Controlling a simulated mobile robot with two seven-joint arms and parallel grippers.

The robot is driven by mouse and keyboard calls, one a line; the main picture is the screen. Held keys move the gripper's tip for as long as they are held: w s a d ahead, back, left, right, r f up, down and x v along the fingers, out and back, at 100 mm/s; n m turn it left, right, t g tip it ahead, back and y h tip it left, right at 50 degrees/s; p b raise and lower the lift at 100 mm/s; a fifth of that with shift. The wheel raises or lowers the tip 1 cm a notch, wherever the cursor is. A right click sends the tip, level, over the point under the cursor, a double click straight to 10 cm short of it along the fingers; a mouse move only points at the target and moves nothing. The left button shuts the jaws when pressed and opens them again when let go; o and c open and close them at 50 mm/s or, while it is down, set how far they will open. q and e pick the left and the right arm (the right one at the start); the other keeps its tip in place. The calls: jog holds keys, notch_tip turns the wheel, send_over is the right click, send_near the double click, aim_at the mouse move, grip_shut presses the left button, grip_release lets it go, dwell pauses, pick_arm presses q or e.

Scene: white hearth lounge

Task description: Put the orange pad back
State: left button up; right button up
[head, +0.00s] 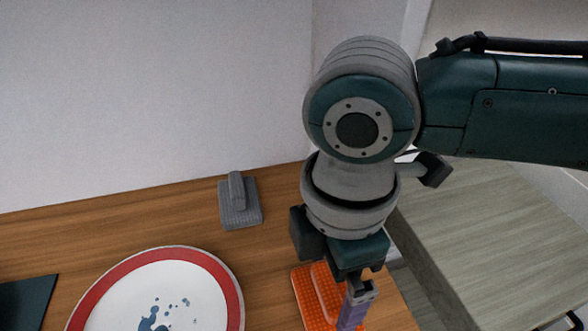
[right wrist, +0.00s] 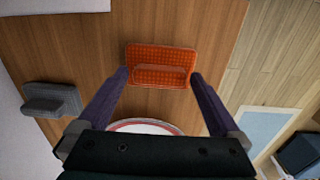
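The orange pad (head: 308,300) lies flat on the wooden table, with a raised orange grip along its middle. It also shows in the right wrist view (right wrist: 142,54). My right gripper (head: 354,312) points down over the pad. In the right wrist view its two purple fingers (right wrist: 157,76) are spread apart, one near each end of the pad's near edge. Nothing is held between them. I cannot tell the exact height gap to the pad. My left gripper is in neither view.
A white plate (head: 205,303) with a red rim and blue stains lies left of the orange pad. A grey pad with a grip (head: 240,215) lies near the wall. A dark flat thing (head: 22,302) is at the left edge. A grey-green wooden surface (head: 490,240) is on the right.

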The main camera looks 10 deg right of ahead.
aim_at(329, 286)
jog(key=shift+r, duration=0.1)
notch_tip(329, 286, up, 12)
jog(key=p, duration=0.3)
jog(key=s+a+f+m+y, duration=0.2)
jog(key=s+a+y, duration=0.15)
jog(key=a, duration=0.25)
jog(key=s+d+f+m+t+h, duration=0.1)
jog(key=s+d+m, duration=0.3)
jog(key=d+m, duration=0.3)
jog(key=s+d+f+m+t+h, duration=0.2)
jog(key=s+d+m, duration=0.2)
jog(key=d+m, duration=0.3)
jog(key=shift+s+d+f, duration=0.2)
jog(key=shift+s+d, duration=0.15)
jog(key=shift+d, duration=0.25)
